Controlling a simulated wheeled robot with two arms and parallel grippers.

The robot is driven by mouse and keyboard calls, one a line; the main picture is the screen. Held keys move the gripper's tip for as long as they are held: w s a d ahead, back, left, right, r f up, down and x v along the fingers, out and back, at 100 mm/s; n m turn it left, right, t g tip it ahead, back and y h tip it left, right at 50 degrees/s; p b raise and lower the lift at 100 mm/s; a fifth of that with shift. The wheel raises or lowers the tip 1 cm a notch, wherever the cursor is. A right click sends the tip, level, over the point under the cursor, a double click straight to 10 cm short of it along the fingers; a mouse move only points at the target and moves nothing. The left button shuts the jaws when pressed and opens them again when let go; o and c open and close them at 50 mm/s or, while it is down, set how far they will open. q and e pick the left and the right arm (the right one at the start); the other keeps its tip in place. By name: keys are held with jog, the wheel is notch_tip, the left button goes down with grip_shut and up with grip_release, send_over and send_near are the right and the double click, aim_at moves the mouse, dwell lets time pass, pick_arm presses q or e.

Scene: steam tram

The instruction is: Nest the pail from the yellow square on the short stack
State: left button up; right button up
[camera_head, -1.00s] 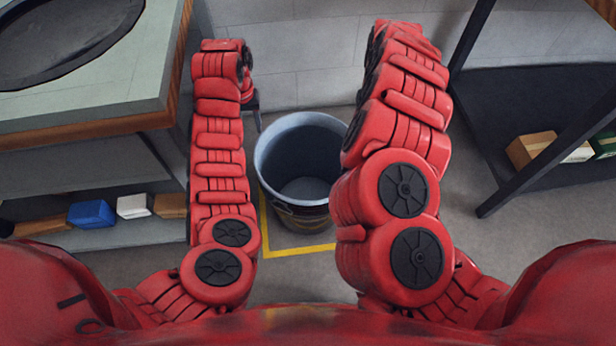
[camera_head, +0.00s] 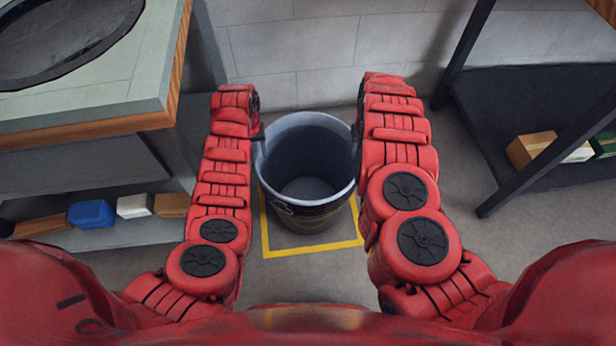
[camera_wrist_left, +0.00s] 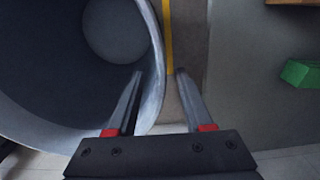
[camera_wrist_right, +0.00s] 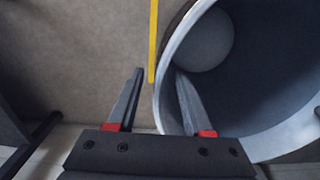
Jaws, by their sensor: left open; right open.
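The grey pail (camera_head: 305,158) stands upright and empty on the floor inside the yellow square (camera_head: 312,249). My left gripper (camera_head: 259,137) is open at the pail's left side. In the left wrist view its fingers (camera_wrist_left: 160,74) straddle the pail wall (camera_wrist_left: 150,100), one inside and one outside. My right gripper is mostly hidden behind its arm in the head view. In the right wrist view its open fingers (camera_wrist_right: 159,74) straddle the opposite rim (camera_wrist_right: 166,95), one inside and one outside. No stack of pails shows in any view.
A workbench (camera_head: 90,120) with a lower shelf holding a blue box (camera_head: 91,214) stands at left. A dark-framed shelf (camera_head: 530,100) with small boxes (camera_head: 531,149) stands at right. A block wall (camera_head: 290,50) is behind the pail.

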pick_arm(q)
jog(key=shift+f, duration=0.65)
pick_arm(e)
jog(key=shift+f, duration=0.65)
pick_arm(q)
grip_shut()
pick_arm(e)
grip_shut()
pick_arm(q)
jog(key=shift+r, duration=0.1)
pick_arm(e)
jog(key=shift+r, duration=0.1)
